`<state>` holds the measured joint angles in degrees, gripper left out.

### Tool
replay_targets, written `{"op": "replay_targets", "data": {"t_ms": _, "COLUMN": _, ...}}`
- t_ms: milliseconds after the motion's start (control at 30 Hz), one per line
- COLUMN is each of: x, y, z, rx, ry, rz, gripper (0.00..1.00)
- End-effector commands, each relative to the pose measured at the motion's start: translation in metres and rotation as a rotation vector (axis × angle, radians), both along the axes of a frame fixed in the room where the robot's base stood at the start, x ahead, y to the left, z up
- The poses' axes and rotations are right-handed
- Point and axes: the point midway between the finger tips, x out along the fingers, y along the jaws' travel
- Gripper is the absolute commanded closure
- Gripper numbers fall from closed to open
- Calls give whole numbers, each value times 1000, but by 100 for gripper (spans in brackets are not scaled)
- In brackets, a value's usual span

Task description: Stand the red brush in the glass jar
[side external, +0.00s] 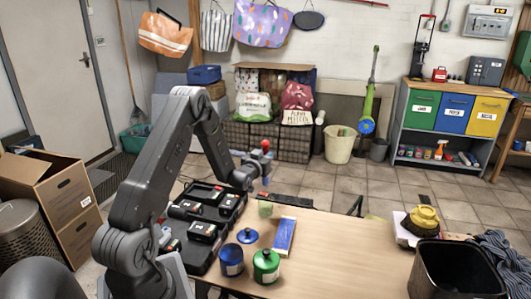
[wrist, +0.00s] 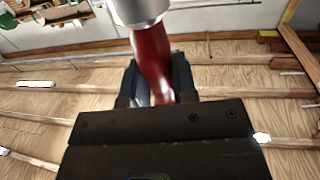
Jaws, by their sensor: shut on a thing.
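My gripper (side external: 263,168) is shut on the red brush and holds it in the air above the back edge of the workbench. In the side view a small red part of the brush (side external: 265,145) shows above the fingers. In the wrist view the red handle (wrist: 151,55) runs between the fingers (wrist: 156,92), with a pale metallic part at the top of the picture. A small greenish see-through jar (side external: 265,209), likely the glass jar, stands on the bench below the gripper, apart from the brush.
A blue tin (side external: 231,260), a green tin (side external: 266,266), a blue lid (side external: 247,236) and a blue flat box (side external: 284,237) are near the jar. A black tool case (side external: 205,255) lies left. A black bin (side external: 455,270) is front right. The bench's middle right is clear.

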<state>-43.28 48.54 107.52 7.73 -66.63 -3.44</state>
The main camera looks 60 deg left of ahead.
Motion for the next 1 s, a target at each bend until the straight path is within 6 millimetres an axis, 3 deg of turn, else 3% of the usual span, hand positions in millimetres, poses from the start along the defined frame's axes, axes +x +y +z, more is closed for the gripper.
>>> {"op": "replay_targets", "data": {"t_ms": 1000, "x": 0, "y": 0, "z": -78, "rx": -1, "ry": 0, "rz": 0, "gripper": 98}}
